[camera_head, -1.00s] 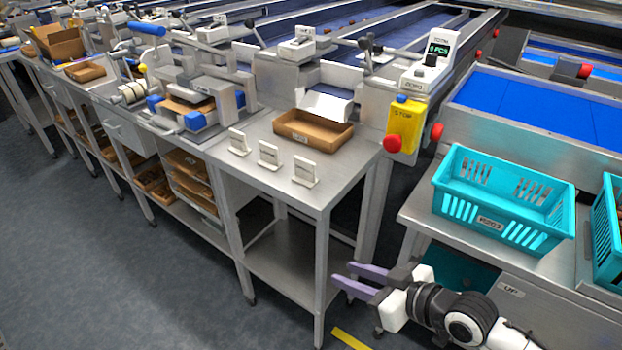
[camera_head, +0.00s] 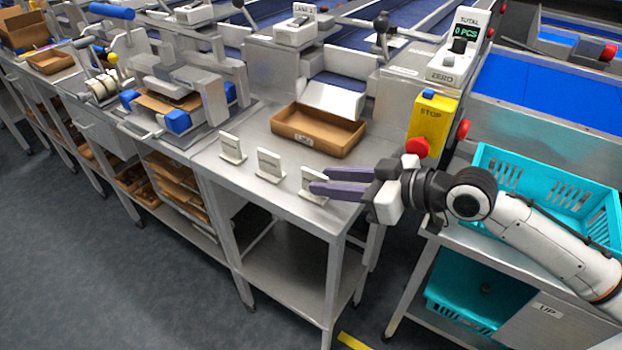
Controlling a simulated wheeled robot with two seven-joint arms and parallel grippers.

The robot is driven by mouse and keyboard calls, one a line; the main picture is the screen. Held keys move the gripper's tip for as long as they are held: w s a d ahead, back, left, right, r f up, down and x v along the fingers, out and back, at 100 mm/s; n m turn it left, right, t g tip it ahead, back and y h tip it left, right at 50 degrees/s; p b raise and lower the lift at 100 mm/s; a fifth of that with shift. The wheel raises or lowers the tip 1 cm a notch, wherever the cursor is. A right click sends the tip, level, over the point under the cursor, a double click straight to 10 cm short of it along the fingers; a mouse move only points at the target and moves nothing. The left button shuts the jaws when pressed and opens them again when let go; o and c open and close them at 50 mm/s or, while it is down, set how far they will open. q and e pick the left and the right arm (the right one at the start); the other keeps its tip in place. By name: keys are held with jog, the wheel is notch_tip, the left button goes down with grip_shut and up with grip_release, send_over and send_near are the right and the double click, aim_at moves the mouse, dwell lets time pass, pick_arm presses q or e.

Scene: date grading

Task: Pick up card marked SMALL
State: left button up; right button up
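Three small white cards in stands are in a row along the steel table's front edge: a left card (camera_head: 231,147), a middle card (camera_head: 269,163) and a right card (camera_head: 312,179). Their print is too small to read, so I cannot tell which is marked SMALL. My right gripper (camera_head: 319,181) comes in from the right with its two purple fingers apart. Its fingertips overlap the right card in the picture, partly hiding it. I cannot tell whether they touch it or reach around it. My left gripper is not in view.
A shallow brown tray (camera_head: 318,128) stands behind the cards on the table (camera_head: 245,185). A yellow STOP box (camera_head: 433,118) with a red button stands right of it. A turquoise crate (camera_head: 520,176) is at the right, partly behind my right arm.

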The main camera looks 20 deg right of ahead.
aim_at(302, 179)
jog(key=x, duration=0.2)
jog(key=shift+w+a+f, duration=0.1)
jog(key=shift+w+a, duration=0.05)
jog(key=shift+a, duration=0.15)
jog(key=x, duration=0.5)
jog(key=shift+w+p, duration=0.1)
jog(key=shift+p, duration=0.2)
grip_shut()
